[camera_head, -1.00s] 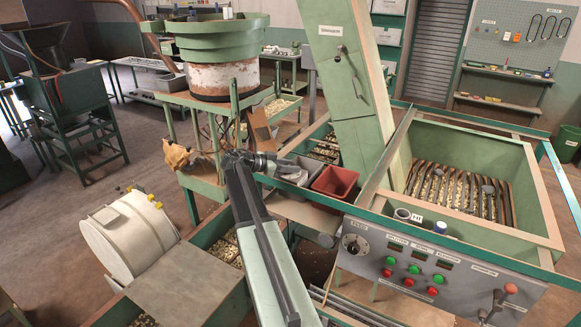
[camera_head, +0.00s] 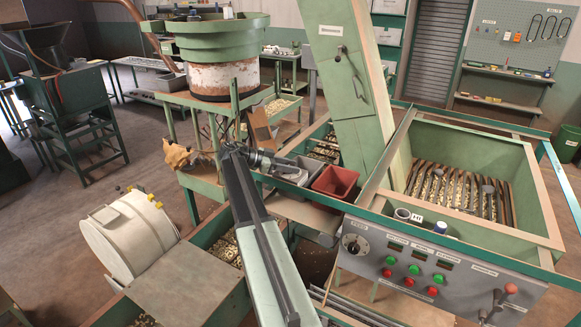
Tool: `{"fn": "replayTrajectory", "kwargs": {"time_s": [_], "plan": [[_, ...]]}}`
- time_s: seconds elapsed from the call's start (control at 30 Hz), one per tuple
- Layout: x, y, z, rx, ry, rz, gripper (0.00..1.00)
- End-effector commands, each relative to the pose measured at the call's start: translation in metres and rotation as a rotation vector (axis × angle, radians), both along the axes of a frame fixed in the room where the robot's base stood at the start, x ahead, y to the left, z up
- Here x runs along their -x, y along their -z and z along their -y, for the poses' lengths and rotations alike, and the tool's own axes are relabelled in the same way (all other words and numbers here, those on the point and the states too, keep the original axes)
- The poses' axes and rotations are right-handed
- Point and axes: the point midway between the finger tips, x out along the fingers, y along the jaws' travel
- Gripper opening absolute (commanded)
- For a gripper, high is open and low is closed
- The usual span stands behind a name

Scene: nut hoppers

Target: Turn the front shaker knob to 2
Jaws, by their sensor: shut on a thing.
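A round knob on a pale dial (camera_head: 354,245) sits at the left end of the grey control panel (camera_head: 450,281), low right of centre. Its numbers are too small to read. I cannot tell whether it is the front shaker knob. My arm rises from the bottom middle and bends right at its top. Its dark end with my gripper (camera_head: 289,169) is beside the grey bin (camera_head: 309,169), up and left of this dial and apart from it in the picture. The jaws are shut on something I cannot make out.
A red bin (camera_head: 336,181) stands right of the grey bin. A green bowl feeder (camera_head: 213,45) stands behind my arm. A white drum (camera_head: 125,238) is at the left.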

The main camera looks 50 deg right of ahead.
Motion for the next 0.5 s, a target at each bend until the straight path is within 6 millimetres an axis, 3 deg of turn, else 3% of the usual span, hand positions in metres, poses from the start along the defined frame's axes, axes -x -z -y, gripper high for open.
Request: {"fn": "replayTrajectory", "kwargs": {"time_s": [0.03, 0.07, 0.13, 0.5], "plan": [[0.0012, 0.0026, -0.0013, -0.008, 0.004, 0.002, 0.00], [0.0012, 0.0026, -0.0013, -0.008, 0.003, 0.002, 0.41], [0.0011, 0.0022, -0.0011, -0.007, 0.003, 0.002, 0.57], [-0.0012, -0.0010, -0.0028, -0.003, 0.001, 0.000, 0.57]]}}
